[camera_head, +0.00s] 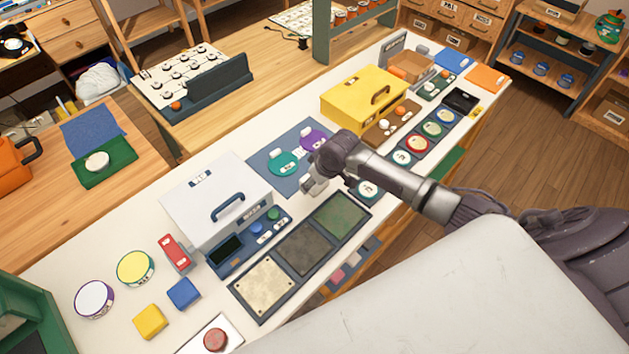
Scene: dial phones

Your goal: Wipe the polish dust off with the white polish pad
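My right gripper (315,184) reaches in from the right, low over the middle of the long white table, between the dark blue mat with the teal disc and the green panel. Its fingers are small and partly hidden by my wrist, so I cannot tell whether they are open or hold anything. My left gripper is out of view. A round white pad with a purple rim (94,299) lies at the left end of the table, far from my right gripper. A cream speckled panel (262,285) lies near the front edge. I cannot clearly make out polish dust.
A white case (215,198) and a yellow box (365,100) stand on the table. A yellow round pad (135,268), a red block (174,252) and a blue block (183,293) lie at left. Another white puck (97,160) sits on a green mat on the left table.

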